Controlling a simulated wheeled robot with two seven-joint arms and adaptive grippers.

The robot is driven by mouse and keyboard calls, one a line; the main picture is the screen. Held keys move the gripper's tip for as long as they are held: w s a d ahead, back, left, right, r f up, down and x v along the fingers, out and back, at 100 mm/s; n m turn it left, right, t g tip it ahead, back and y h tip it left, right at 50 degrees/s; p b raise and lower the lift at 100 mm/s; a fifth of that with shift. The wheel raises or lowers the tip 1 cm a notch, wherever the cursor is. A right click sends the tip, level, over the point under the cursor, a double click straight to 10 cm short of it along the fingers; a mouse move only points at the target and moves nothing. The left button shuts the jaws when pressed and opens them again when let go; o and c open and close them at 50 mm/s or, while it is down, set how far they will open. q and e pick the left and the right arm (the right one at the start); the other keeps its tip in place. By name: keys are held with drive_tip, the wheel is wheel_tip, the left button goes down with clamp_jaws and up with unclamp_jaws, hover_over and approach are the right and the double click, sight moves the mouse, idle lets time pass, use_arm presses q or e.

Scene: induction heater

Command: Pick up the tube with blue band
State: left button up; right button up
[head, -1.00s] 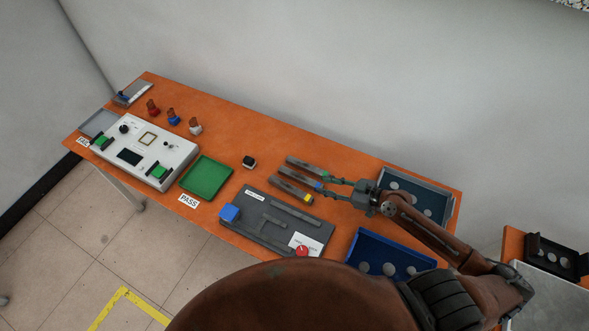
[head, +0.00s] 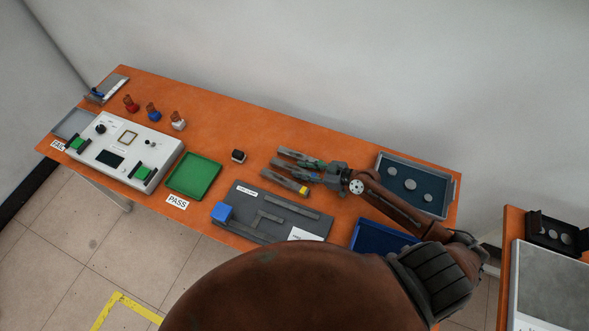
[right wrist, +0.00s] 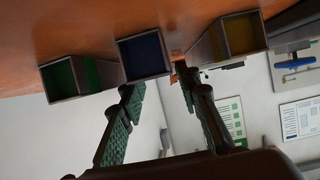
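Three grey square tubes lie side by side on the orange table. The tube with blue band (right wrist: 143,57) is the middle one in the right wrist view, its open blue-lined end facing the camera. The green-banded tube (right wrist: 75,78) is left of it and the yellow-banded tube (right wrist: 238,37) right. In the head view the yellow-banded tube (head: 285,183) is nearest; the middle one is partly hidden by my right gripper (head: 313,172). That gripper (right wrist: 157,84) is open, its fingers apart at either side of the middle tube's end; contact cannot be told. My left gripper is not in view.
A grey tray (head: 449,197) and a blue tray (head: 368,243) are at the right. A dark grey fixture (head: 240,198) stands in front of the tubes, with a green tray (head: 211,172) left of it. A small black block (head: 238,156) stands nearby.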

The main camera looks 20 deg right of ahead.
drive_tip(key=shift+x, duration=0.9)
clamp_jaws()
drive_tip(key=shift+r, duration=0.1)
